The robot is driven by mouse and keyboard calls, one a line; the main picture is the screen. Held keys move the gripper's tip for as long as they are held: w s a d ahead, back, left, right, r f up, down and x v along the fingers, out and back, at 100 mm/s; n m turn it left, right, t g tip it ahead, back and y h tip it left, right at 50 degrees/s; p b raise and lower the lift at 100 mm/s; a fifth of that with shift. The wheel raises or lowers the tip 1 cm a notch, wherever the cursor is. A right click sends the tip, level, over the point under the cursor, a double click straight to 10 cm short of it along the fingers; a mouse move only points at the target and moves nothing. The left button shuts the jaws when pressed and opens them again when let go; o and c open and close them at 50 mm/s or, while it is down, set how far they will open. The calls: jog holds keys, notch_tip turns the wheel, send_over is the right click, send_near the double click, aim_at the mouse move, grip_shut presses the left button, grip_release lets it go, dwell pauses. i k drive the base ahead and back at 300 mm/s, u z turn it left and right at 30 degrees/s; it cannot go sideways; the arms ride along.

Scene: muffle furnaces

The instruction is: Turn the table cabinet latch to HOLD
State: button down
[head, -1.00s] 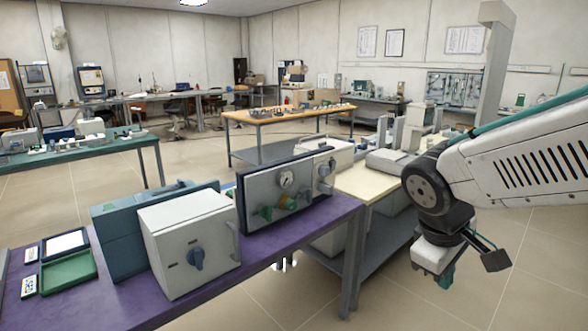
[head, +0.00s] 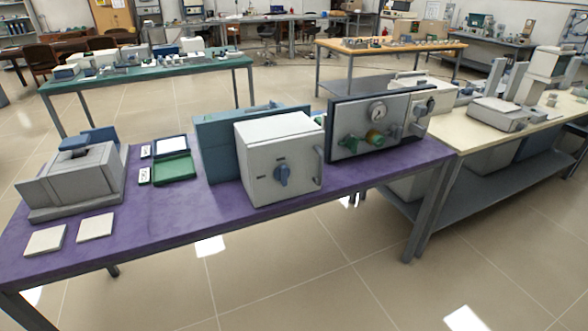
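The table cabinet (head: 262,150) is a white box on the purple-topped table, in the middle of the head view. Its front carries a blue latch knob (head: 282,176) with small dark labels above it and to its left, too small to read. The knob's pointer looks roughly upright. A grey handle (head: 318,168) runs down the right edge of the door, which looks shut. My gripper is not in view.
A gauge panel (head: 350,138) with coloured valves stands right of the cabinet. A green tray (head: 174,169), a grey machine (head: 75,178) and two white tiles (head: 95,227) lie left on the purple table (head: 200,232). Floor before the table is clear.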

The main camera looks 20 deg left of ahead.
aim_at(282, 172)
jog(key=z, duration=2.55)
jog(key=k, duration=0.35)
jog(key=u, duration=2.85)
